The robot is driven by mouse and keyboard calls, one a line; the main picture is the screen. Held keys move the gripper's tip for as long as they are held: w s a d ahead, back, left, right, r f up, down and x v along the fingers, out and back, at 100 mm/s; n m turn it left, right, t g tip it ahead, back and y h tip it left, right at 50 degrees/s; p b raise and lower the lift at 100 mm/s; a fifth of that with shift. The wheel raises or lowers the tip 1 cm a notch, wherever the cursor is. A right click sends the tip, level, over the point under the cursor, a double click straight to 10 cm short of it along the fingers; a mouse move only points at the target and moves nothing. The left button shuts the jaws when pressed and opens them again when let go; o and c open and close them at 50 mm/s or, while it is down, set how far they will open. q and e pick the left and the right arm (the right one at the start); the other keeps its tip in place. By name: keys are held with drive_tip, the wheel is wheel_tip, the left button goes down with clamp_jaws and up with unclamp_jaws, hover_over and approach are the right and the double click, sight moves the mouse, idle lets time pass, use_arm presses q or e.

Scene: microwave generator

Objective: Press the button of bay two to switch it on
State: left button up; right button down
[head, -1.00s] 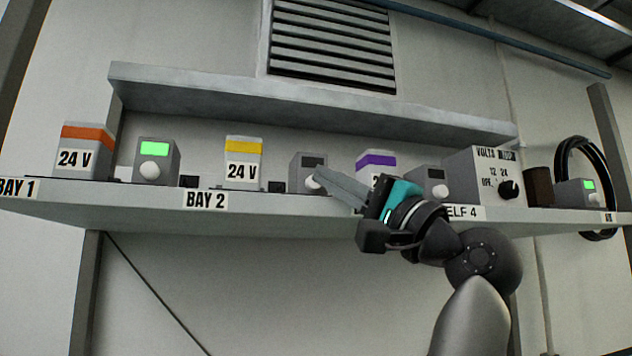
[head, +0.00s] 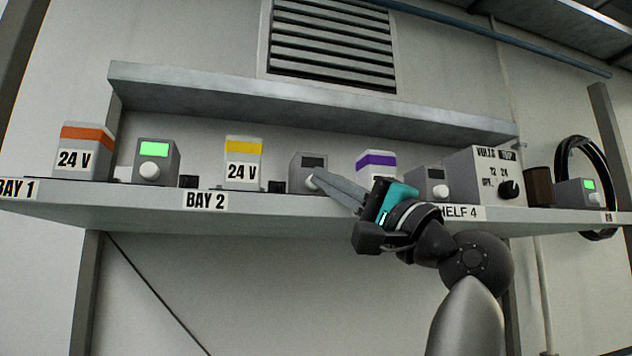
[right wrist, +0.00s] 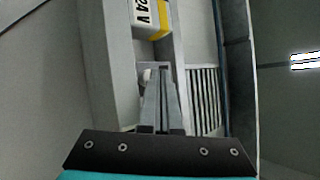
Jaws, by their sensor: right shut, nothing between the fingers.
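The grey button box of bay two (head: 302,184) stands on the shelf to the right of the yellow-banded 24 V block (head: 243,163). Its small screen (head: 313,162) is dark. Its round white button (head: 311,184) is partly covered by my fingertips. My right gripper (head: 317,176) is shut and empty, its tips at the button; I cannot tell whether they touch it. The right wrist view shows the white button (right wrist: 147,75) just left of the shut fingers, with the yellow-banded block (right wrist: 150,18) beyond. My left gripper is not in view.
The bay one button box (head: 156,150) has a lit green screen. A purple-banded block (head: 376,161), another dark-screened box (head: 430,175) and a volts panel (head: 490,175) stand to the right. An upper ledge (head: 300,105) runs above the shelf.

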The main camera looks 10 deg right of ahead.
drive_tip(key=shift+w, duration=0.5)
idle(0.4)
drive_tip(key=shift+s, duration=0.95)
drive_tip(key=s+b, duration=0.1)
drive_tip(key=s, duration=0.5)
drive_tip(key=shift+b, duration=0.3)
drive_tip(key=shift+d, duration=0.1)
idle(4.2)
